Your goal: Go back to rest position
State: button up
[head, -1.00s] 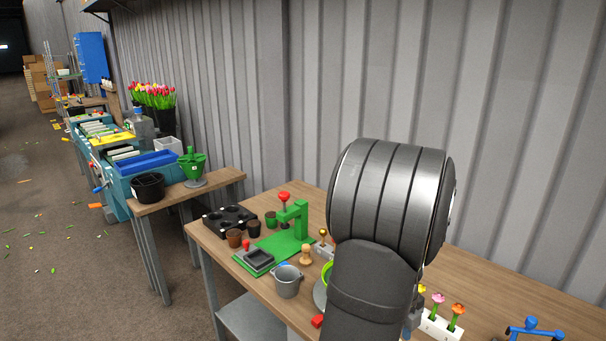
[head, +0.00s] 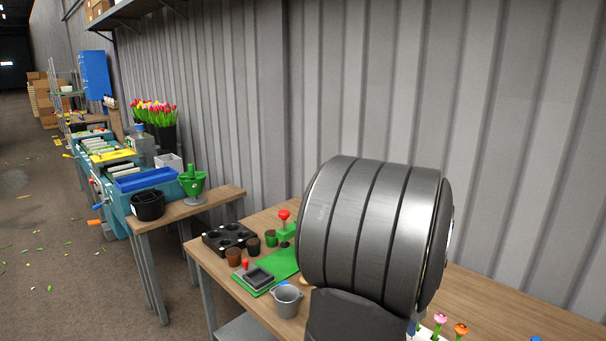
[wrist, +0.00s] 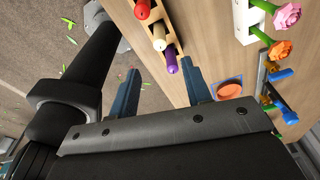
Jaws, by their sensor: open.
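My gripper (wrist: 162,88) shows in the wrist view with its two blue-grey fingers apart and nothing between them. It is above the front edge of the wooden workbench (wrist: 215,45), with part of the floor below it. In the head view my arm's large grey joint stands in front of the bench and hides the gripper and much of the bench top.
A wooden rack with red, cream and purple pegs (wrist: 158,36) lies just beyond the fingers. A white holder with flowers (wrist: 246,22) is at the right. In the head view a grey bucket (head: 287,300), green mat (head: 283,262) and black tray (head: 230,238) are on the bench's left.

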jog(key=f, duration=0.7)
jog(key=s+f, duration=0.1)
jog(key=f, duration=0.3)
jog(key=shift+s+d+f, duration=0.1)
jog(key=shift+d+f, duration=0.2)
jog(key=shift+d, duration=0.1)
notch_tip(320, 180, up, 8)
jog(key=shift+f, duration=0.25)
jog(key=shift+r, duration=0.65)
